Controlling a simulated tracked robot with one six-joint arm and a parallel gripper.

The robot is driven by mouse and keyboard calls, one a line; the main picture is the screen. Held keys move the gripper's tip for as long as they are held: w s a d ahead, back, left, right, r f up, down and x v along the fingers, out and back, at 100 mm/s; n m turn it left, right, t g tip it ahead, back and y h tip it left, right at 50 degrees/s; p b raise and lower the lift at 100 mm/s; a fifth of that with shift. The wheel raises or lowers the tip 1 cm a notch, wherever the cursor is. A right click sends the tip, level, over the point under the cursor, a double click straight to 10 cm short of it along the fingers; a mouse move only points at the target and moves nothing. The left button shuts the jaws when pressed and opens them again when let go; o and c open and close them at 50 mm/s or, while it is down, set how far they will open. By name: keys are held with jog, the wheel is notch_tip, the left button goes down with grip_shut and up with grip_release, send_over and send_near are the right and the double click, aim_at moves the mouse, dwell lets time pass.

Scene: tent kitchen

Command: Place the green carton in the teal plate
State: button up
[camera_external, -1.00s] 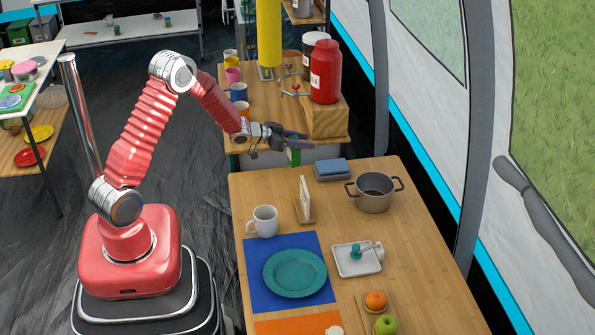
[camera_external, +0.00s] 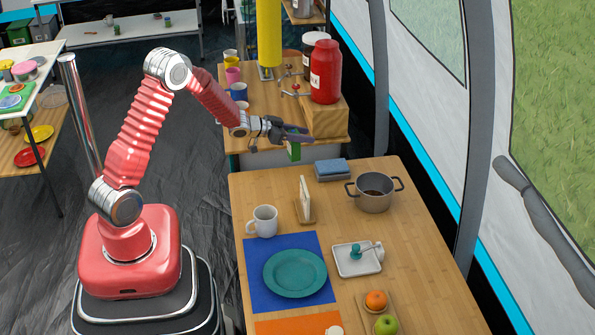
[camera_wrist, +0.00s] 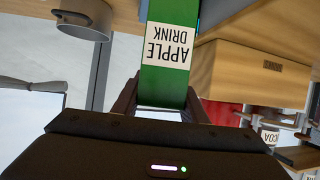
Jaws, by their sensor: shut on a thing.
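The green carton (camera_wrist: 164,82) with a white "APPLE DRINK" label sits between the fingers of my gripper (camera_wrist: 160,105) in the wrist view. In the external view my gripper (camera_external: 296,137) is shut on the carton (camera_external: 294,151), which hangs below the fingers near the far edge of the front table. Most of the carton is hidden there. The teal plate (camera_external: 295,273) lies on a blue mat (camera_external: 255,293) on the front table, nearer the camera and well apart from the carton.
On the front table (camera_external: 420,270) stand a white mug (camera_external: 263,221), an upright card in a wooden holder (camera_external: 305,200), a pot (camera_external: 374,192), blue sponges (camera_external: 332,170), a white tray (camera_external: 345,267) and fruit (camera_external: 376,301). A red jar (camera_external: 325,72) stands on a wooden block behind.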

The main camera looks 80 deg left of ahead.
jog(key=w+d+r+m+h, duration=0.1)
jog(key=w+d+r+h, duration=0.15)
jog(key=d, duration=1.15)
jog(key=w+d+r+m+h, duration=0.1)
jog(key=w+d+m, duration=0.15)
jog(key=d, duration=1.25)
jog(key=w+d+r+m+h, duration=0.15)
jog(key=w+d, duration=0.25)
jog(key=d, duration=1)
jog(key=s+d+n+y, duration=0.2)
jog(key=s+d, duration=0.6)
jog(key=d, duration=0.6)
jog(key=s+a+f+n+y, duration=0.4)
jog(key=s+a+n+y, duration=0.1)
jog(key=s+a, duration=0.4)
jog(key=shift+a+f+g+y, duration=0.15)
jog(key=shift+a+g+y, duration=0.15)
jog(key=shift+a+y, duration=0.3)
